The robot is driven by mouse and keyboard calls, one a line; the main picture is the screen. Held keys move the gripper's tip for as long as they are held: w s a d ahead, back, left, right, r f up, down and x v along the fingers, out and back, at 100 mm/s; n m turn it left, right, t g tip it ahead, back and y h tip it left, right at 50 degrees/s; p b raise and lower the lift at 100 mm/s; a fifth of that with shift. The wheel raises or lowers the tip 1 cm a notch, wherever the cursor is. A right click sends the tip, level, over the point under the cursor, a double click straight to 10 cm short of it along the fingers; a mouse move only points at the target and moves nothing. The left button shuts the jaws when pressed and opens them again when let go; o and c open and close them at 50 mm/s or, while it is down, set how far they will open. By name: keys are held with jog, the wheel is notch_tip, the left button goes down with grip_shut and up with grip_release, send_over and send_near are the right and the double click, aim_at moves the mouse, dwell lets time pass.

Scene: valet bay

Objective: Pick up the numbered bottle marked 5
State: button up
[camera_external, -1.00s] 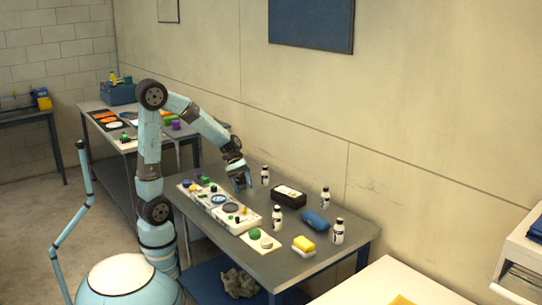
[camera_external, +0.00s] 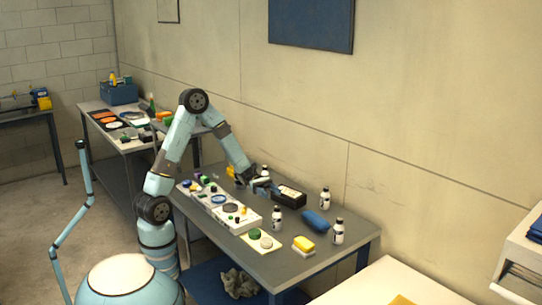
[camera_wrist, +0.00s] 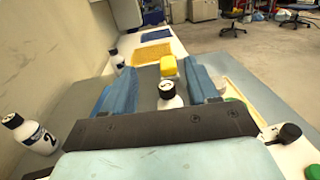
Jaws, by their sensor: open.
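Several white bottles with black caps stand on the grey workbench (camera_external: 300,262). In the external view one stands just behind my gripper (camera_external: 262,187), one (camera_external: 277,217) in front of it, one (camera_external: 325,197) near the wall and one (camera_external: 338,232) near the right end. No number is readable there. In the wrist view a bottle (camera_wrist: 168,97) shows between my open blue fingers (camera_wrist: 162,85); its label is hidden. A bottle marked 2 (camera_wrist: 38,138) leans in view at left, and another (camera_wrist: 117,61) is farther off, its number unreadable. The number 5 is not visible.
A black box (camera_external: 288,197) sits close to my gripper. A blue bundle (camera_external: 315,221) and a yellow sponge (camera_external: 303,243) lie toward the right end. A long white panel with small items (camera_external: 240,217) lies along the front. The wall is close behind.

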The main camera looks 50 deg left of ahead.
send_near(279, 215)
jog(key=d+r, duration=0.2)
jog(key=d, duration=0.1)
jog(key=shift+s+d+r, duration=0.1)
jog(key=shift+s+d, duration=0.05)
jog(key=shift+d, duration=1.6)
jog(key=shift+s+d+r, duration=0.1)
jog(key=shift+s+d, duration=0.05)
jog(key=shift+d, duration=1.65)
grip_shut()
